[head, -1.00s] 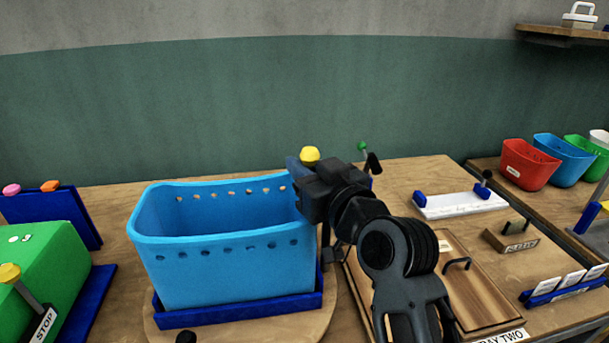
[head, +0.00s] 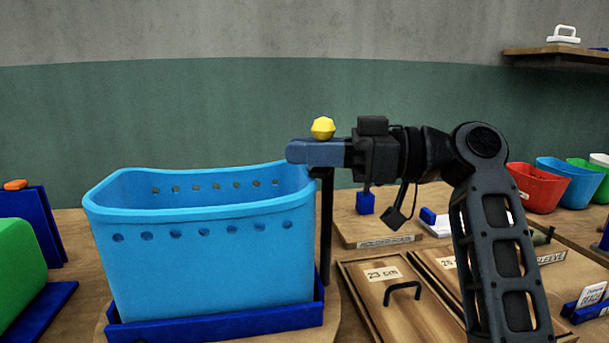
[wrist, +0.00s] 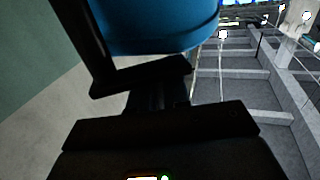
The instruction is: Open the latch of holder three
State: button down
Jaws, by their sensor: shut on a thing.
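A lever with a faceted yellow knob (head: 322,128) stands at the right side of a light-blue perforated bin (head: 205,255). Its dark post (head: 326,230) rises beside the bin's blue tray (head: 220,328). My gripper (head: 305,152) comes in from the right with its blue-grey fingers level, just under the knob. It is shut on the lever; the fingers hide the grip. The wrist view shows the bin (wrist: 155,25) above dark gripper parts; the grip itself is too dark to make out. I see no number marking holder three.
A wooden lid marked 23 cm with a black handle (head: 403,290) lies right of the bin. A blue block (head: 365,203) stands behind it. A green box (head: 20,255) is at far left. Red (head: 537,186) and blue (head: 567,180) bins stand at the right.

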jog(key=n+g, duration=0.1)
jog(key=g, duration=0.1)
jog(key=n+g+b, duration=0.1)
jog(key=d+n+g+b, duration=0.1)
jog(key=g, duration=0.1)
jog(key=shift+s+f+n+g+h, duration=0.1)
jog(key=shift+s+n+g+h, duration=0.15)
jog(key=shift+n+g+h, duration=0.05)
jog(key=shift+s+d+n+g+h+b, duration=0.1)
jog(key=shift+d+n+g+h+b, duration=0.25)
jog(key=shift+n+g, duration=0.4)
jog(key=shift+d+n+g+h+b, duration=0.15)
jog(key=shift+n+g+h, duration=0.3)
jog(key=shift+g, duration=0.5)
jog(key=c, duration=1.2)
grip_release()
jog(key=shift+d, duration=0.1)
jog(key=v, duration=0.7)
jog(key=shift+w+d, duration=0.2)
jog(key=shift+w, duration=0.05)
